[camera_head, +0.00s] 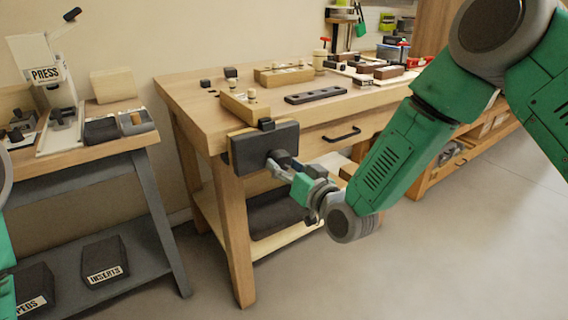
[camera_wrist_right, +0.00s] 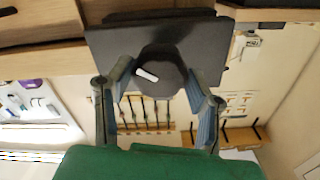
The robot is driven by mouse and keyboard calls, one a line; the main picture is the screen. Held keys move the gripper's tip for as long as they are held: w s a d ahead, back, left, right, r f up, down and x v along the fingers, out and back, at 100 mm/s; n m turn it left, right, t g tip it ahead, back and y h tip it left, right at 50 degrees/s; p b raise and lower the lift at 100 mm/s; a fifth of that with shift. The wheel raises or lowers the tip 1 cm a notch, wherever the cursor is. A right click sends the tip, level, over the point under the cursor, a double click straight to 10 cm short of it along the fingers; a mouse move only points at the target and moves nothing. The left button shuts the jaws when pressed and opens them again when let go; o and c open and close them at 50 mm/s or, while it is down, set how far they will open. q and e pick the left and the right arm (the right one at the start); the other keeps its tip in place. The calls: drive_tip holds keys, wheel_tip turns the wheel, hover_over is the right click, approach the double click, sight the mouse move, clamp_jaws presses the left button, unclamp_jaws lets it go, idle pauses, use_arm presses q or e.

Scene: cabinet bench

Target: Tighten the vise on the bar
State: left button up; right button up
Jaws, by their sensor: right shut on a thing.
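The vise (camera_head: 263,148) has a dark, broad front jaw on the front left of the wooden bench. In the right wrist view, the jaw (camera_wrist_right: 105,45) lies behind a dark round knob (camera_wrist_right: 160,65) with a white mark. My right gripper (camera_head: 279,164) is at the front of the jaw. In the wrist view, its two fingers (camera_wrist_right: 160,82) are shut on the knob, one on each side. A small dark block (camera_head: 266,124) shows at the jaw's top edge; I cannot tell whether it is the bar. My left gripper is out of view.
The bench top (camera_head: 215,112) holds a wooden block with pegs (camera_head: 244,107), a dark holed strip (camera_head: 316,95) and several blocks behind. A drawer handle (camera_head: 342,134) is right of the vise. A press (camera_head: 45,75) stands on the left table. The floor in front is clear.

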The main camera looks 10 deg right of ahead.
drive_tip(key=shift+m, duration=0.4)
drive_tip(key=m, duration=0.3)
drive_tip(key=shift+m, duration=0.3)
drive_tip(key=shift+f+m, duration=0.1)
drive_tip(key=shift+m, duration=0.3)
drive_tip(key=m, duration=0.2)
drive_tip(key=shift+w+m, duration=0.1)
drive_tip(key=shift+m, duration=0.3)
